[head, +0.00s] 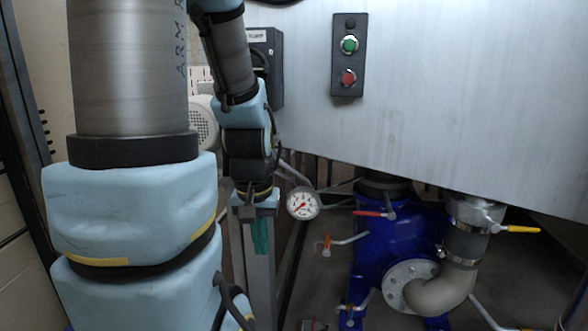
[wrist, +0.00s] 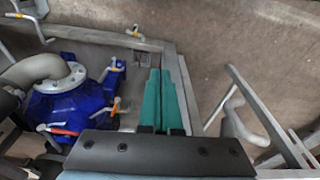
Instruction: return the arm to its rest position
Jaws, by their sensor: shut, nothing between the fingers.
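My gripper (head: 260,248) hangs from my arm left of the middle in the head view, its teal fingers pointing down. In the wrist view the two teal fingers (wrist: 160,78) lie side by side, shut, with nothing between them. My arm is bent, with its large upper links on the left of the head view and its forearm coming down behind them. The gripper is apart from the blue pump and the gauge, to their left in the head view.
A grey metal panel (head: 450,110) with a green and red button box (head: 348,58) fills the upper right. Below it are a pressure gauge (head: 302,204), a blue pump (head: 378,238) and a pipe elbow (head: 440,291). Grey frame bars (wrist: 270,120) and floor show around the fingers.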

